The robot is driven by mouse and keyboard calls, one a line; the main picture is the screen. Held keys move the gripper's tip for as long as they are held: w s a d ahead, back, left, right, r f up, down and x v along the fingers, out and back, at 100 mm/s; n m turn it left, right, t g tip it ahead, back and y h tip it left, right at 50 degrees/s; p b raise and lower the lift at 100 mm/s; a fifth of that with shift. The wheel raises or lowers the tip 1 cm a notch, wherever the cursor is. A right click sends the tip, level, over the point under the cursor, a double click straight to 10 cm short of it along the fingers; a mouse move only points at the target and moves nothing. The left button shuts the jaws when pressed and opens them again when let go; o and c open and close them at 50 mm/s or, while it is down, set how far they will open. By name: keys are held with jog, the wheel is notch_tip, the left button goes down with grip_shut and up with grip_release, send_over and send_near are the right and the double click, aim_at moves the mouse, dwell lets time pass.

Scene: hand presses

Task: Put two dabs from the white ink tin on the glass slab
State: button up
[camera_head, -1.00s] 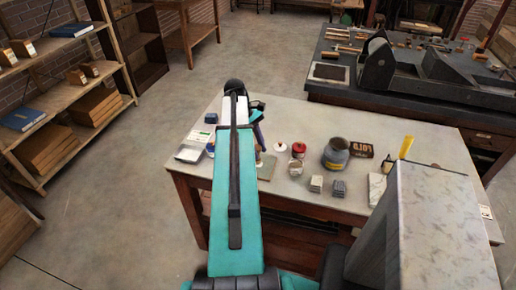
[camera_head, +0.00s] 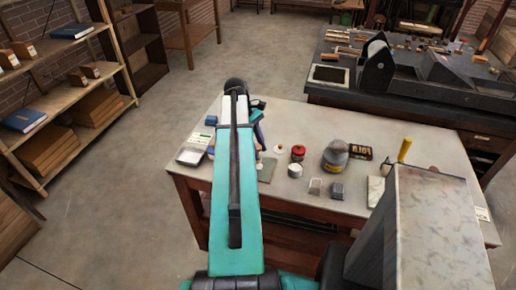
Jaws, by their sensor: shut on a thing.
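My arm (camera_head: 236,200) reaches over the table's left part, and its wrist (camera_head: 257,112) shows at the far end. My gripper's jaws are hidden behind the arm, so I cannot see what they hold. A small white round thing (camera_head: 279,149), perhaps the white ink tin, stands just right of the arm. A red tin (camera_head: 298,152) is beside it. A flat grey-green slab (camera_head: 267,170), perhaps the glass slab, lies in front of the white thing, partly covered by the arm. I cannot make out any dabs on it.
My grey body part hides the right front. The table's back is clear.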

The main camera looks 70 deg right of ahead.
jog(key=shift+r+p, duration=1.85)
jog(key=shift+r, duration=0.7)
jog(key=w+a+n+h+b, duration=0.1)
jog(key=w+a+n, duration=0.1)
jog(key=w+a, duration=0.7)
jog(key=w+a+n+h+b, duration=0.1)
jog(key=w+a+n, duration=0.25)
jog(key=w, duration=0.85)
jog(key=w+a+n+h+b, duration=0.1)
jog(key=w+a+n+b, duration=0.1)
jog(key=w+a, duration=0.75)
jog(key=w+a+n+b, duration=0.1)
jog(key=w+a, duration=0.4)
jog(key=a, duration=0.6)
jog(key=w+a+n+t+h+b, duration=0.1)
jog(key=w+a+n, duration=0.2)
jog(key=a, duration=0.9)
jog(key=w+a+n+h+b, duration=0.1)
jog(key=w+a+n, duration=0.2)
jog(key=w+a, duration=0.4)
jog(key=a, duration=0.5)
jog(key=shift+r+t, duration=0.35)
jog(key=shift+t, duration=0.05)
jog(key=shift+w+d, duration=0.1)
jog(key=shift+d, duration=0.05)
